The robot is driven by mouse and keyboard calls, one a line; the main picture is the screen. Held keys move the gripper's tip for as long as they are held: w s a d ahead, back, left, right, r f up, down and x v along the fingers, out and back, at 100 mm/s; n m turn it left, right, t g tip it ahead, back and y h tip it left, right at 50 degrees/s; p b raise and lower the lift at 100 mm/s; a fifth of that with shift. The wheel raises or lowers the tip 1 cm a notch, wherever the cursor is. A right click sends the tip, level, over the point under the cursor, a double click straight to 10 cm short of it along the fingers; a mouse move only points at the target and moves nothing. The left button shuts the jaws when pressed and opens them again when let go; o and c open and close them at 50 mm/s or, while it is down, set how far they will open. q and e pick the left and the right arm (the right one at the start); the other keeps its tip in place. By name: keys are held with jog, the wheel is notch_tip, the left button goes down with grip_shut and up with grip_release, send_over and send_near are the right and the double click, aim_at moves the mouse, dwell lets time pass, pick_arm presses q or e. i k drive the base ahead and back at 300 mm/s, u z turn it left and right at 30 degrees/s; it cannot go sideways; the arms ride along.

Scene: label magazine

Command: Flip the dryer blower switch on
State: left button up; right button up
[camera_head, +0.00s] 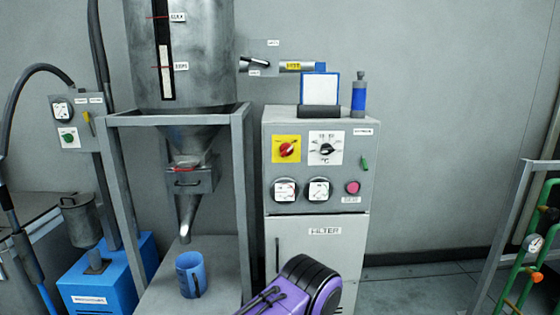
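The grey control cabinet (268,200) stands in the middle, beside the metal hopper (200,50). Its panel carries a red rotary knob on a yellow plate (286,149), a black dial knob (326,148), two round gauges and a pink-red button (352,187). I cannot tell from the labels which control is the blower switch. A purple and black part of my arm (305,288) reaches in at the bottom, in front of the cabinet's lower door. Neither gripper shows.
A blue cup (190,274) stands below the hopper spout. A blue bottle (359,95) and a framed card (320,88) stand on the cabinet. Pipework stands at right.

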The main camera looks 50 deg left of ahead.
aim_at(365, 167)
jog(key=u, duration=0.9)
jog(key=k, duration=0.65)
jog(key=z, duration=0.1)
jog(key=i, duration=0.85)
jog(key=z, duration=0.65)
jog(key=i, duration=0.4)
jog(key=z, duration=0.2)
